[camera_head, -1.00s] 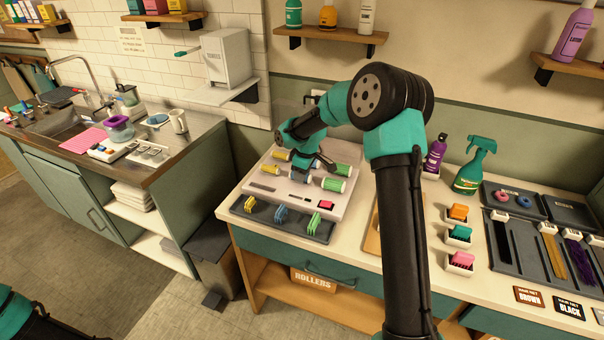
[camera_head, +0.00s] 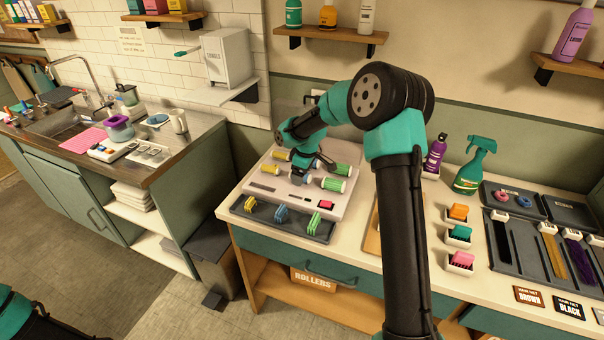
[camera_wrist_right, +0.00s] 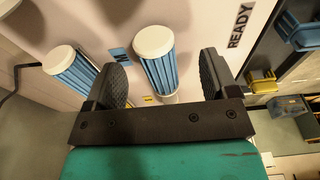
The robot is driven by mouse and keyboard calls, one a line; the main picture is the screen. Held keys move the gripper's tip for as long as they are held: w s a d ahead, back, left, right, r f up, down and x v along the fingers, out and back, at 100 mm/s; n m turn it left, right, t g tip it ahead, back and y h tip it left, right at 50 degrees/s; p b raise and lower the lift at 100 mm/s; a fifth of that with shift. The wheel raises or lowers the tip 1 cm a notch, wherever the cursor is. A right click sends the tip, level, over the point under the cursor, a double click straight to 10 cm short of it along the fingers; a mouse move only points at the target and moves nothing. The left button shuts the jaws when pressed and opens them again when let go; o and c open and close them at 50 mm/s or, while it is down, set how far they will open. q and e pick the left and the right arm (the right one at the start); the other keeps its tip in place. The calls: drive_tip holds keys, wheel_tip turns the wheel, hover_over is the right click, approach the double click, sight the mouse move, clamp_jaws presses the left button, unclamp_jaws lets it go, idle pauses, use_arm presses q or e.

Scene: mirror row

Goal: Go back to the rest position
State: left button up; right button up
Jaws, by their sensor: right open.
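My right gripper (camera_wrist_right: 162,82) is open in the right wrist view. A blue roller with a white end cap (camera_wrist_right: 156,65) shows between its fingers, with gaps at both sides; I cannot tell how far below the fingertips it lies. A second blue roller (camera_wrist_right: 75,72) lies to the left, outside the fingers. In the head view my right arm reaches over the white roller station (camera_head: 258,188), and its wrist covers part of the rollers. Only a piece of my left arm shows at the bottom left; its gripper is out of view.
A dark tray with colored clips (camera_head: 281,214) lies along the station's front. Yellow rollers (camera_head: 270,170) and green rollers (camera_head: 333,184) sit on the station. A spray bottle (camera_head: 469,165) and small brush holders (camera_head: 458,235) stand right of my arm. A sink counter is at left.

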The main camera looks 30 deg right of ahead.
drive_tip(key=shift+r, duration=3.5)
drive_tip(key=shift+f, duration=0.15)
drive_tip(key=shift+f, duration=2.25)
